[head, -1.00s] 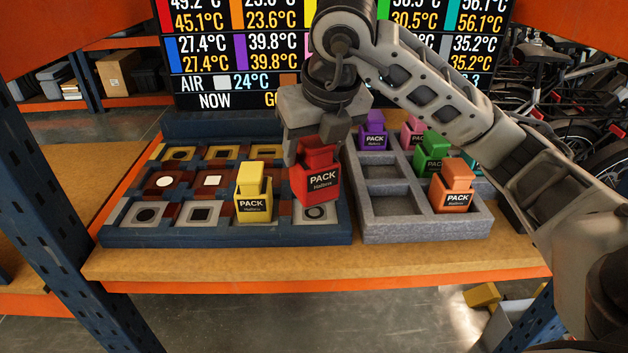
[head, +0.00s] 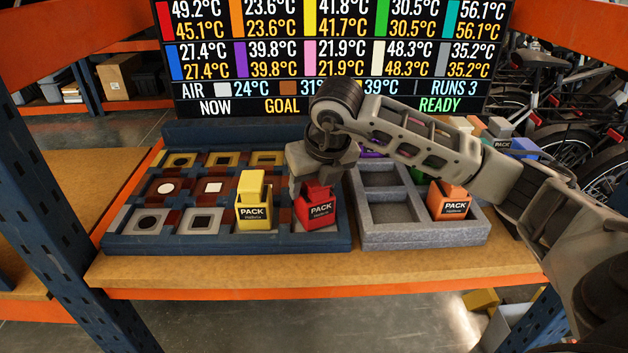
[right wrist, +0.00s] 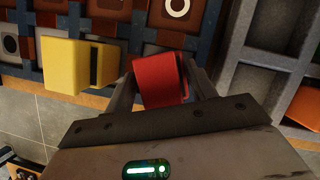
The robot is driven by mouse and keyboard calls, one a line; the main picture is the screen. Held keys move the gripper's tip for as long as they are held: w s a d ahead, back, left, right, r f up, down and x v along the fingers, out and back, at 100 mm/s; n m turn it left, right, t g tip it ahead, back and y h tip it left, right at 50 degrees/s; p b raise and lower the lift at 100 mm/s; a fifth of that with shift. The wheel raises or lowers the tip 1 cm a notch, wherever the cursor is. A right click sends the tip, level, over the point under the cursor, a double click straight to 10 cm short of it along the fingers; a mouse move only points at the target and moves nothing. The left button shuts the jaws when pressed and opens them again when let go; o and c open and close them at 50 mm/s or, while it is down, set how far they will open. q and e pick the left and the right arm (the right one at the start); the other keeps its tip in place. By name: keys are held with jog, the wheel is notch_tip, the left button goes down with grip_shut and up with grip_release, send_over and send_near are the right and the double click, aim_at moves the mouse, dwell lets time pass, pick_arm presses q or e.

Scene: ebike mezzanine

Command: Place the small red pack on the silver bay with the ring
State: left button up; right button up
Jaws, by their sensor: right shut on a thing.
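The small red pack (head: 319,210) is upright, its dark label facing me, at the front right bay of the blue rack. It covers most of that silver bay (head: 302,226), and the ring is hidden under it. I cannot tell whether its base rests on the bay or is just above it. My right gripper (head: 318,182) is shut on the pack's top from above. In the right wrist view, the red pack (right wrist: 160,80) sits between the two fingers. My left gripper is out of view.
A yellow pack (head: 254,212) stands close to the left in the same rack (head: 225,244). To the right, a grey tray (head: 420,236) holds an orange pack (head: 449,201) and has empty compartments. A temperature board (head: 330,60) stands behind.

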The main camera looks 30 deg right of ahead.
jog(key=o, duration=1.3)
jog(key=shift+r, duration=0.2)
jog(key=v, duration=1.1)
jog(key=shift+s+r, duration=0.25)
jog(key=shift+r, duration=0.05)
jog(key=shift+a, duration=0.1)
